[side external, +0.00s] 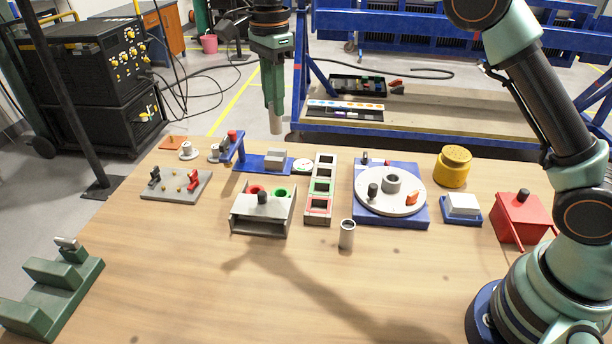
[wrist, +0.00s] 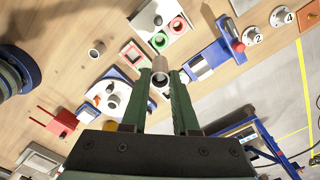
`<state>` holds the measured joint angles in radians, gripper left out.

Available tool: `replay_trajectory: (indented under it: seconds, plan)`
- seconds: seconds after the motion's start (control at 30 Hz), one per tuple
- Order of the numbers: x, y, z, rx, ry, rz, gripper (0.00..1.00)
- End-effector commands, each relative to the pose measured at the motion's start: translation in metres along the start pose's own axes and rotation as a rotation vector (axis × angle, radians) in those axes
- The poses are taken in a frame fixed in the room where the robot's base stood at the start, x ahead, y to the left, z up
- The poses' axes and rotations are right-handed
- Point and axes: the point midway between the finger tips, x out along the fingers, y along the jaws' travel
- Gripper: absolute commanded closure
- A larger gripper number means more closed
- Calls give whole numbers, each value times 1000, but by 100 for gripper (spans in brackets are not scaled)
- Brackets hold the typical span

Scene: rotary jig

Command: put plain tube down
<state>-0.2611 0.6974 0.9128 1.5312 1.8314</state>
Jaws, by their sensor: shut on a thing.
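My gripper (side external: 274,100) is shut on a plain grey-tan tube (side external: 276,124) and holds it roughly upright, high above the back of the table. In the wrist view the tube (wrist: 160,70) sits between the two green fingers (wrist: 160,84), with its open end showing. The rotary jig has a blue base (side external: 417,218) and a white disc (side external: 405,203). A grey ring (side external: 391,184), a black knob and an orange piece are on the disc. A second grey tube (side external: 347,235) stands upright on the table in front of the jig, apart from everything.
A grey box (side external: 262,222) with red and green rings, and a frame with square openings (side external: 320,188), stand left of the jig. A yellow round container (side external: 453,166) and a red box (side external: 520,218) are right. The front middle of the table (side external: 250,300) is clear.

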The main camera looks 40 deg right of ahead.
Motion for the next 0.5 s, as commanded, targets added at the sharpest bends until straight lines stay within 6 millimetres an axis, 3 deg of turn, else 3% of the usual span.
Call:
replay_trajectory:
  seconds: [0.17,0.5]
  plan:
    - [-11,3,-15,3,0,-1,100]
    - [-12,28,-82,3,0,1,100]
